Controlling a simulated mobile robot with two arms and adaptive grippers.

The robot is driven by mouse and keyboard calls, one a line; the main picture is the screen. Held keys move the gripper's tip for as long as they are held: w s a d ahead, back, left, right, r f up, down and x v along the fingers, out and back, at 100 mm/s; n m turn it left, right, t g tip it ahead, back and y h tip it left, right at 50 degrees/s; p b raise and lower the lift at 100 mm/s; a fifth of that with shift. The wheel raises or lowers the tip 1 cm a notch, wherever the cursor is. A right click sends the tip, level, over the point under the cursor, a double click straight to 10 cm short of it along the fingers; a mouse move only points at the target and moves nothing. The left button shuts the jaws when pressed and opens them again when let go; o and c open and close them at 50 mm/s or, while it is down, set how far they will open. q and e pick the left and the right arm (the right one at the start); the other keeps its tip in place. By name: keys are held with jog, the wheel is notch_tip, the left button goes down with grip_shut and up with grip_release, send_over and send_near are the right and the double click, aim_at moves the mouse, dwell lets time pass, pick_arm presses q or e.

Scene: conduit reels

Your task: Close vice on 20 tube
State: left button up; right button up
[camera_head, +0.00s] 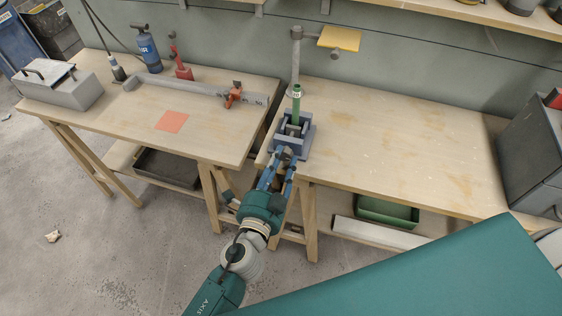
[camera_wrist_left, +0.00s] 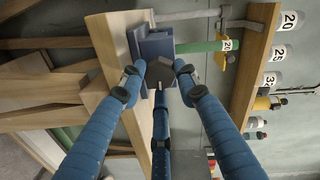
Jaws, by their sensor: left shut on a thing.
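The blue-grey vice (camera_head: 306,142) sits at the front left edge of the right bench. A green tube (camera_head: 296,106) with a white 20 label stands upright in it, between the jaws. In the left wrist view the vice (camera_wrist_left: 136,44) and the green tube (camera_wrist_left: 195,46) lie sideways. I cannot tell whether the jaws touch the tube. My left gripper (camera_head: 284,158) is in front of the vice, its blue fingers shut on the dark vice handle (camera_wrist_left: 160,73). The fingers partly hide the handle. My right gripper is not in view.
A grey post (camera_head: 295,55) with a yellow plate (camera_head: 339,38) rises behind the tube. The right bench top (camera_head: 400,140) is largely clear.

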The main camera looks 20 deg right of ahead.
pick_arm(q)
jog(key=m, duration=0.4)
jog(key=m+b, duration=0.1)
jog(key=m, duration=0.2)
jog(key=shift+m+t+y, duration=0.3)
jog(key=shift+m+t, duration=0.1)
jog(key=m, duration=0.7)
jog(key=shift+t, duration=0.3)
jog(key=m, duration=0.3)
jog(key=shift+d+m, duration=0.1)
jog(key=shift+m, duration=0.2)
jog(key=m, duration=0.3)
jog(key=shift+m, duration=0.3)
jog(key=m+p, duration=0.1)
jog(key=m, duration=0.2)
jog(key=shift+m, duration=0.3)
jog(key=shift+m+h+p, duration=0.35)
jog(key=shift+m+h, duration=0.15)
jog(key=shift+m, duration=1.5)
